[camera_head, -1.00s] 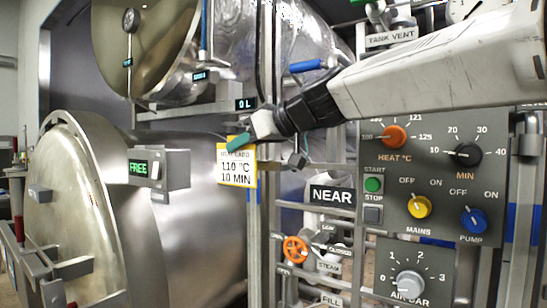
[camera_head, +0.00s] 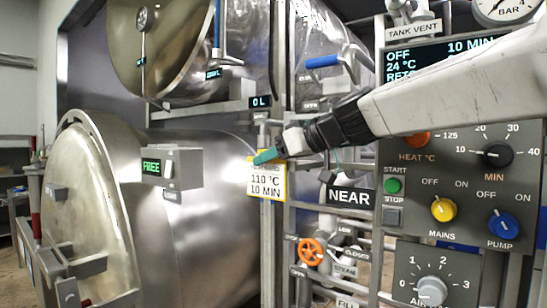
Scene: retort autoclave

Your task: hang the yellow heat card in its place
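The yellow-edged heat card (camera_head: 266,184) reads 110 °C, 10 MIN. It stands upright against a grey vertical post in the middle of the view. My gripper (camera_head: 266,157) reaches in from the right, with its green fingertip at the card's top edge, covering part of its heading. The fingers overlap in this view, so I cannot tell whether they are shut on the card or apart from it. Whatever holds the card at its back is hidden.
The control panel (camera_head: 462,190) with knobs stands at the right, under my arm. A NEAR sign (camera_head: 349,196) and an orange valve wheel (camera_head: 311,251) are right of the card. The large steel retort (camera_head: 200,225) with a FREE display (camera_head: 152,167) fills the left.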

